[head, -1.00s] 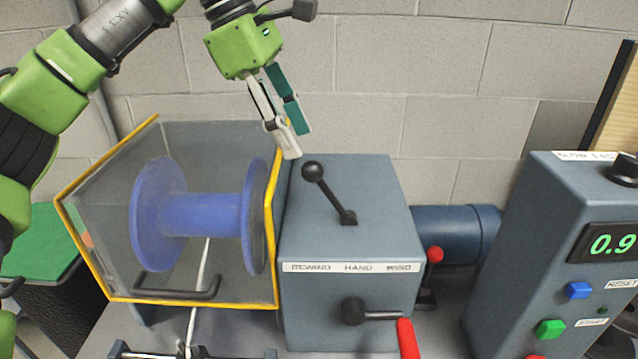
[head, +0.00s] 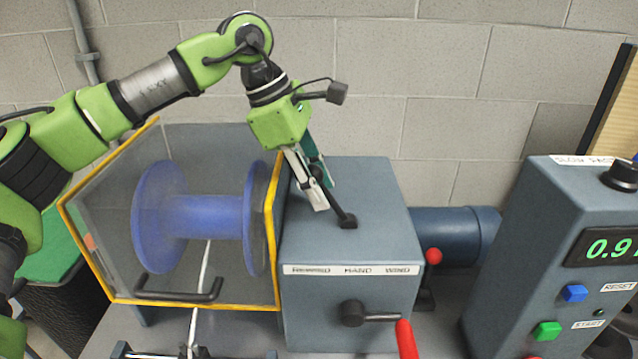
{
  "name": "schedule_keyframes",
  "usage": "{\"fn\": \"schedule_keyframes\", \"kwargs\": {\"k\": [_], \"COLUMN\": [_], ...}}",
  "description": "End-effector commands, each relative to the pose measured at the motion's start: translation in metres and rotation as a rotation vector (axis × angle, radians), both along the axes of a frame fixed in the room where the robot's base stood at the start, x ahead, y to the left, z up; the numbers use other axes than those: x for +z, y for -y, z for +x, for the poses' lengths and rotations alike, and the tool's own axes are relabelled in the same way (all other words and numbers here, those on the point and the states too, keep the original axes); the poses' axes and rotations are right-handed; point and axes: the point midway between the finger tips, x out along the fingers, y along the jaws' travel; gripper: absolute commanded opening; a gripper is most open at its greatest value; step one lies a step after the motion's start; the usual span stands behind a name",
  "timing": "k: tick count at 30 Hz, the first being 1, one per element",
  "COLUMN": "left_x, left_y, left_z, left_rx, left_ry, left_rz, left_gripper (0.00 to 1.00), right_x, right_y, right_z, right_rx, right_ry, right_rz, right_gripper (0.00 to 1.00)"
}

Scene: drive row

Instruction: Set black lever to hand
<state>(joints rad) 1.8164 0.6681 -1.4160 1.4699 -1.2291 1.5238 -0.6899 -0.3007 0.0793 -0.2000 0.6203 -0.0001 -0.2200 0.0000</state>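The black lever (head: 347,219) stands on top of the grey drive box (head: 383,190). It leans up and to the left, toward the REWIND side of the label strip (head: 352,270), which reads REWIND, HAND and WIND. My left gripper (head: 322,192) is down at the lever's upper end, with its pale and green fingers around or just beside the knob. The fingers hide most of the knob, and I cannot tell whether they are closed on it. My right gripper is not in view.
A clear guard with a yellow frame (head: 272,225) covers a blue spool (head: 215,215) on the left. A red-handled crank (head: 406,338) sticks out in front of the box. A control box (head: 540,240) with buttons and a display stands at right.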

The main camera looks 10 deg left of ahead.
Motion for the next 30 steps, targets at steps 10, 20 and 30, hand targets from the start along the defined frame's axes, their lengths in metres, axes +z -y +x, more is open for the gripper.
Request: {"fn": "schedule_keyframes", "kwargs": {"k": [10,20,30], "left_x": [0.002,0.009,0.023], "left_y": [0.000,0.004,0.025], "left_z": [0.000,0.002,0.007], "left_rx": [0.001,0.001,0.002], "left_ry": [0.002,-0.002,-0.042], "left_rz": [-0.001,0.037,0.244], "left_gripper": [0.00,0.00,0.00], "right_x": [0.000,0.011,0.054], "right_y": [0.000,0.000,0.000], "right_z": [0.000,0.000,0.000], "right_rx": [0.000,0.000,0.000], "right_ry": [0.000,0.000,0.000], "right_rz": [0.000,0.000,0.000], "right_gripper": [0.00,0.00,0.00]}}
